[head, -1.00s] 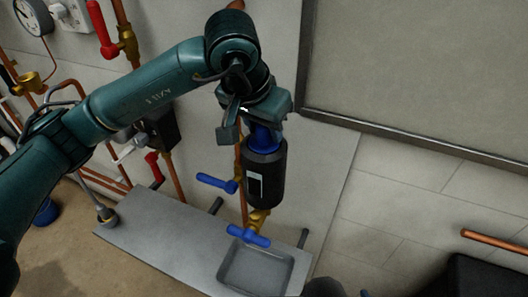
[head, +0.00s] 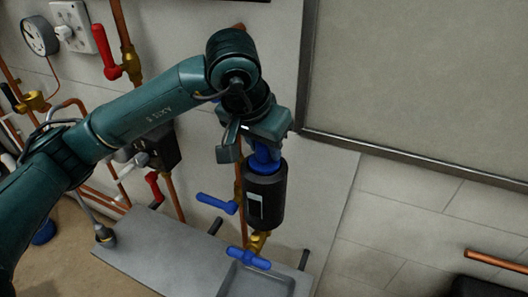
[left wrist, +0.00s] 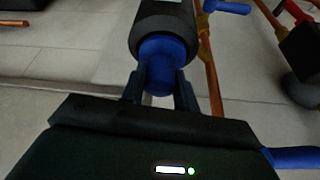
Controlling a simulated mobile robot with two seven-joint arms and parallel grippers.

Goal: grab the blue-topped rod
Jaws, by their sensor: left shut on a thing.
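The blue-topped rod (head: 265,195) is a thick black cylinder with a pale label and a blue top. It stands roughly upright in front of the wall panel, near a copper pipe. My left gripper (head: 264,153) is above it, shut on its blue top. In the left wrist view the two fingers sit on either side of the blue top (left wrist: 162,50), with the black body (left wrist: 163,18) beyond. The cylinder hides part of the pipe behind it. My right gripper is not in view.
Blue-handled valves (head: 216,203) are close to the rod's left and below it. A grey shelf (head: 150,245) with a shallow tray (head: 232,280) lies below. Red-handled valves (head: 107,55) and copper pipes are at the left.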

